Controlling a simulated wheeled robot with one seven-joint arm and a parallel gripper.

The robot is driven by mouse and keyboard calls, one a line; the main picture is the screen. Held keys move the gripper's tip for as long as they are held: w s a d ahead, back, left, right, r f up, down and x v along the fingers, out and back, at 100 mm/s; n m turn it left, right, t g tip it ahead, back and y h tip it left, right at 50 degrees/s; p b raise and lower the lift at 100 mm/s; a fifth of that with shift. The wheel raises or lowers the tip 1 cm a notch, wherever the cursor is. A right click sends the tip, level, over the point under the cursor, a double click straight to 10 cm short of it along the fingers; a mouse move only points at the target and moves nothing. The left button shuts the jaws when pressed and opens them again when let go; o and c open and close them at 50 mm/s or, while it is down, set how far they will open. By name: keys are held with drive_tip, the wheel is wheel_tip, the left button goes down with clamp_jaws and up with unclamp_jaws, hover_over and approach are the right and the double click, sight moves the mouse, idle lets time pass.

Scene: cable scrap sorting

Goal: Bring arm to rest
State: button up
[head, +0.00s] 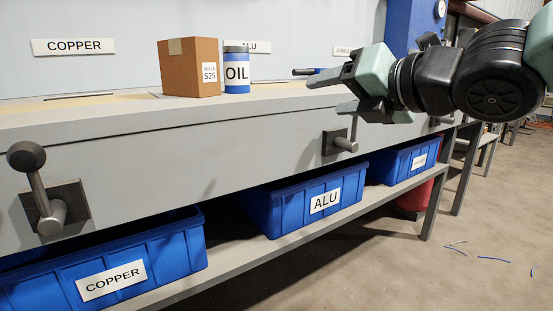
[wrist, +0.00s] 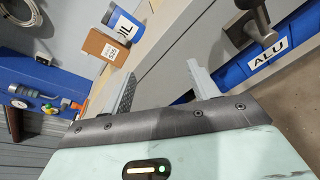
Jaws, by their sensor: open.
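My gripper (head: 338,92) is at the upper right of the head view, in front of the bench's front edge. Its two fingers are apart, with nothing between them. In the wrist view the open fingers (wrist: 162,88) point toward the bench. The pale green gripper body fills the bottom of that view. My arm reaches in from the right side of the head view.
On the bench (head: 100,122) stand a cardboard box (head: 190,70) and a blue OIL can (head: 236,72). Lever handles (head: 40,190) stick out from its front. Blue COPPER (head: 180,240) and ALU (head: 285,205) bins sit on the shelf below. Cable scraps (head: 493,259) lie on the floor at right.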

drive_tip(key=s+d+f+m+g+h+p, duration=0.2)
drive_tip(key=s+f+m+g+h+p, duration=0.5)
drive_tip(key=f+m, duration=0.6)
drive_tip(key=s+d+f+m+g+h+p, duration=0.1)
drive_tip(key=s+f+m+g+p, duration=0.15)
drive_tip(key=s+m, duration=0.5)
drive_tip(key=s+d+f+m+g+h+p, duration=0.1)
drive_tip(key=s+d+m+g, duration=0.15)
drive_tip(key=s+m, duration=0.55)
wheel_tip(320, 180, up, 37)
drive_tip(key=s+p, duration=0.1)
drive_tip(key=p, duration=3.6)
drive_tip(key=shift+s+a+r, duration=0.15)
drive_tip(key=shift+s+a, duration=0.1)
drive_tip(key=shift+a, duration=0.1)
